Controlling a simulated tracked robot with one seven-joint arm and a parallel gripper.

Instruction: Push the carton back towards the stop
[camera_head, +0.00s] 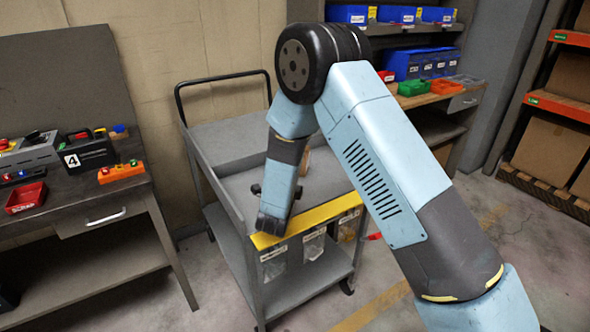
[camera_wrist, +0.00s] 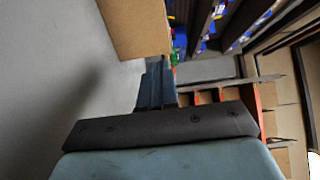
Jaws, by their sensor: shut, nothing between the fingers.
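The carton is a plain brown box. In the wrist view the carton (camera_wrist: 135,22) fills the upper middle. In the head view only a small brown strip of the carton (camera_head: 304,162) shows behind my arm, on the grey top of the cart (camera_head: 235,183). My gripper (camera_wrist: 158,68) is shut and empty in the wrist view, its tips at the lower edge of the carton. I cannot tell whether they touch it. I cannot make out the stop.
The cart has a yellow front edge (camera_head: 305,219), raised sides and a black handle (camera_head: 222,80). A workbench (camera_head: 90,205) stands left, with a red tray (camera_head: 26,198) and devices. Shelves with blue bins (camera_head: 415,64) stand behind, and an orange rack (camera_head: 560,103) stands right.

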